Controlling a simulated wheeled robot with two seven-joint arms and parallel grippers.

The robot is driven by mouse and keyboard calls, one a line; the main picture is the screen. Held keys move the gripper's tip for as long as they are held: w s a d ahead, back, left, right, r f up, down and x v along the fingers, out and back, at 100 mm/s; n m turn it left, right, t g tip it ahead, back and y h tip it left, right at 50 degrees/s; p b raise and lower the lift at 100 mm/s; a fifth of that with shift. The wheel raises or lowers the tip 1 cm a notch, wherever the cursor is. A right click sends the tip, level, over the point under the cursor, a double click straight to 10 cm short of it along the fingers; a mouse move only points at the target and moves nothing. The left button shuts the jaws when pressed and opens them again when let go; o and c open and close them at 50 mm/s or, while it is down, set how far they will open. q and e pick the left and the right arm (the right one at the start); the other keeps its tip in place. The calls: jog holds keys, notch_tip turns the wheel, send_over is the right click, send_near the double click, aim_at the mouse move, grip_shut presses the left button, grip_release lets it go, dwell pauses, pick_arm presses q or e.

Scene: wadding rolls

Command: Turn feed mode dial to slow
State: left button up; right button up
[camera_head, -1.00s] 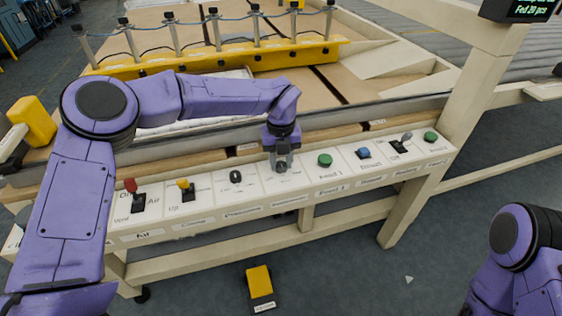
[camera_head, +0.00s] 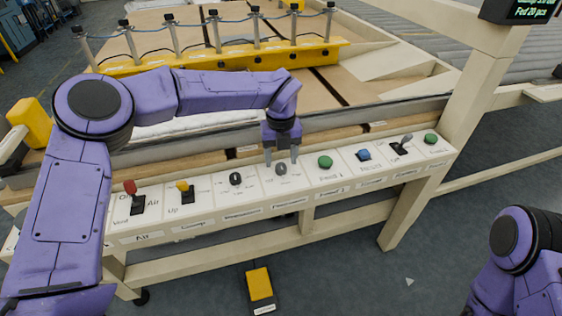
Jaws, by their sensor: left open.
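A small dark grey dial (camera_head: 281,168) stands on the white panel strip (camera_head: 302,178), left of the green button. A second, black dial (camera_head: 236,179) sits on the panel to its left. Their labels are too small to read surely, so I cannot tell from the lettering which is the feed mode dial. My left gripper (camera_head: 281,161) points down over the grey dial. Its fingers are open and spread to either side of the dial's top, apart from it as far as I can see. My right arm (camera_head: 515,255) shows at the lower right; its gripper is out of view.
The panel also carries a red switch (camera_head: 131,187), a yellow switch (camera_head: 182,186), a green button (camera_head: 325,162), a blue button (camera_head: 363,154) and a lever (camera_head: 405,138). A padded roller edge runs behind the panel. A yellow pedal (camera_head: 259,283) lies on the floor.

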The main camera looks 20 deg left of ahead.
aim_at(281, 166)
pick_arm(q)
notch_tip(281, 166, up, 8)
jog(key=shift+r, duration=0.25)
